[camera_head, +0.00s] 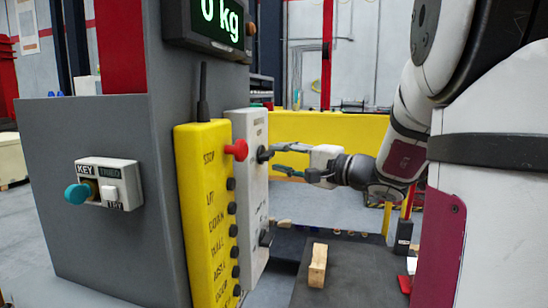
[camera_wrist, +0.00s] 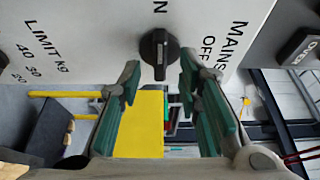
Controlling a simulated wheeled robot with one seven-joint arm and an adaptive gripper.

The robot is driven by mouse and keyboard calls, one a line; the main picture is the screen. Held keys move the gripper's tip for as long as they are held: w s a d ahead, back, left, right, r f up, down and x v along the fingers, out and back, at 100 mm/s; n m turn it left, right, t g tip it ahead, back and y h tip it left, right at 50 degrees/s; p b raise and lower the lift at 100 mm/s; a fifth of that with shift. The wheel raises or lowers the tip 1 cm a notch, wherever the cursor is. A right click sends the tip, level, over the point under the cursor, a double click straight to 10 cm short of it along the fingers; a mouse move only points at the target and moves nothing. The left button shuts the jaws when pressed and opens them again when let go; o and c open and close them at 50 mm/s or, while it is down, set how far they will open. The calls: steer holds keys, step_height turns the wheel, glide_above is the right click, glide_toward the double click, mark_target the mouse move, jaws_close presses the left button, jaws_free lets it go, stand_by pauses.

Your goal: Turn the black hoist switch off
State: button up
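A black rotary knob (camera_wrist: 159,54) sits on a white panel (camera_wrist: 90,25) in the wrist view. Beside it are the words "MAINS" and "OFF", and a letter "N" from a partly cut-off label. No "hoist" label is readable. In the head view this appears to be the upper black knob (camera_head: 264,154) on the white box (camera_head: 252,190). My gripper (camera_head: 285,160) is open and empty, pointing at the knob. In the wrist view the green-padded fingers of my gripper (camera_wrist: 160,75) stand apart, one on each side of the knob. Contact cannot be told.
A yellow pendant (camera_head: 203,215) with a red stop button (camera_head: 237,150) stands left of the white box. A lower black knob (camera_head: 265,238) is on the box.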

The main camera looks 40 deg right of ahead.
steer(key=shift+x, duration=1.15)
jaws_close()
